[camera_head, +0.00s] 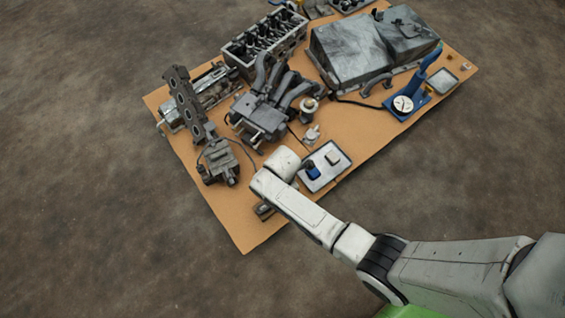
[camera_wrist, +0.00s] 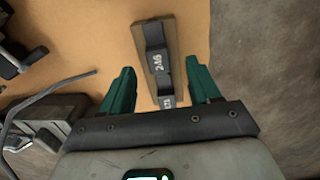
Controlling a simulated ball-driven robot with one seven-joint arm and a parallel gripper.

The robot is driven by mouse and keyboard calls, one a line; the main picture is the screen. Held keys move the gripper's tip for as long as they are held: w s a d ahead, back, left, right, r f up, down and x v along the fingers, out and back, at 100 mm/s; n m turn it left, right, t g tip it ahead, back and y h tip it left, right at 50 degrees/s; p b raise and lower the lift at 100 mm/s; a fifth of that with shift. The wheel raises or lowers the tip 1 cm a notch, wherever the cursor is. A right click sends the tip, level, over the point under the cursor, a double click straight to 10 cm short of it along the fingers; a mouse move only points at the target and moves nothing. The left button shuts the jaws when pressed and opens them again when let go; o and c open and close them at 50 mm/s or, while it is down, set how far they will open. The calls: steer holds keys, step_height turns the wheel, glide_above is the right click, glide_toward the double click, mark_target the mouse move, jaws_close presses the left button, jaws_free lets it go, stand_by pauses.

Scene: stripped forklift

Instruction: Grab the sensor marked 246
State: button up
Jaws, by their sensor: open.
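The sensor marked 246 (camera_wrist: 157,62) is a dark block with white digits, seen in the wrist view on a narrow brown strip (camera_wrist: 170,28). A second dark sensor (camera_wrist: 167,102) with a partly hidden marking sits below it in the picture, nearer my palm. My gripper (camera_wrist: 160,74) is open, with one green finger on each side of the strip. Its fingertips are about level with the 246 sensor, with gaps on both sides. I cannot tell the height between them. In the head view my arm hides the gripper.
The tan board (camera_head: 240,235) has a free front corner. A white tray (camera_head: 335,173) with a blue and a pale item lies right of my arm. A dark part (camera_head: 218,162) stands to the left. Grey machinery (camera_wrist: 50,115) and a cable show left of my gripper.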

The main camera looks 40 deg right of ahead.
step_height(320, 180, down, 4)
steer(key=shift+w+r+b, duration=0.15)
steer(key=shift+r+b, duration=0.1)
steer(key=shift+b, duration=0.65)
steer(key=c, duration=1.1)
steer(key=shift+r, duration=0.15)
steer(key=shift+c, duration=0.2)
